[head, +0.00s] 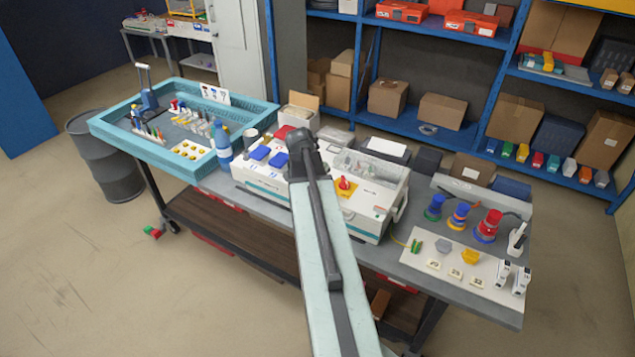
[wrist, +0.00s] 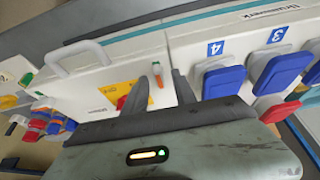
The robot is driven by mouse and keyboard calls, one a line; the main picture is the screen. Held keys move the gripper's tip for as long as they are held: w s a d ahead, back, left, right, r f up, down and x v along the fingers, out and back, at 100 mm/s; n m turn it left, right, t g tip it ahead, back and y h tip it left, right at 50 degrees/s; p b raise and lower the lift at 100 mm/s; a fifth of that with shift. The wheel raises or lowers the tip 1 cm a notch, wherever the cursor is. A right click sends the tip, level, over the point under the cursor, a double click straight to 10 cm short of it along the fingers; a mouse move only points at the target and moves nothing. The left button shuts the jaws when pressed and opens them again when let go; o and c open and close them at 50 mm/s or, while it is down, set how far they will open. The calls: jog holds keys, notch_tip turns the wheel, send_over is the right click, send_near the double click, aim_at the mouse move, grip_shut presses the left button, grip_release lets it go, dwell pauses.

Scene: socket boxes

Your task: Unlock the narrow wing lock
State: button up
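The wing lock, seemingly a small narrow orange piece with a green spot (wrist: 158,76), sits on the white front of a socket box (wrist: 205,42) in the wrist view. My gripper (wrist: 160,84) has its two dark fingers spread, one on either side of that piece, with a gap to each. Whether the fingers reach its depth I cannot tell. In the head view my gripper (head: 303,140) is over the white socket box (head: 372,217), and my arm hides part of it; the narrow lock cannot be made out there.
A red knob on a yellow plate (head: 345,185) is close to the right of my arm. Blue socket lids (wrist: 222,80) stand out near my right finger in the wrist view. A blue crate (head: 180,165) and a white board with plugs (head: 455,265) flank the box.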

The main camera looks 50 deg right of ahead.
jog(key=p+v, duration=0.6)
jog(key=v, duration=0.1)
jog(key=shift+r+p, duration=0.25)
jog(key=shift+p, duration=0.05)
jog(key=shift+a, duration=0.2)
jog(key=w+a+f+n+b, duration=0.1)
jog(key=w+a+f+n, duration=0.15)
jog(key=a, duration=0.55)
jog(key=w+a+f+n+t+y+b, duration=0.15)
jog(key=w+a, duration=0.25)
jog(key=a, duration=0.4)
jog(key=w+a+f+n+b, duration=0.1)
jog(key=w+a+b, duration=0.15)
jog(key=a, duration=0.55)
jog(key=s+a+f+n+g+y, duration=0.1)
jog(key=s+a+n, duration=0.2)
jog(key=a, duration=0.6)
jog(key=s+a+f+n+g+y, duration=0.1)
jog(key=s+a+n, duration=0.2)
jog(key=a+n, duration=0.4)
jog(key=shift+a+y, duration=0.35)
jog(key=shift+a, duration=0.85)
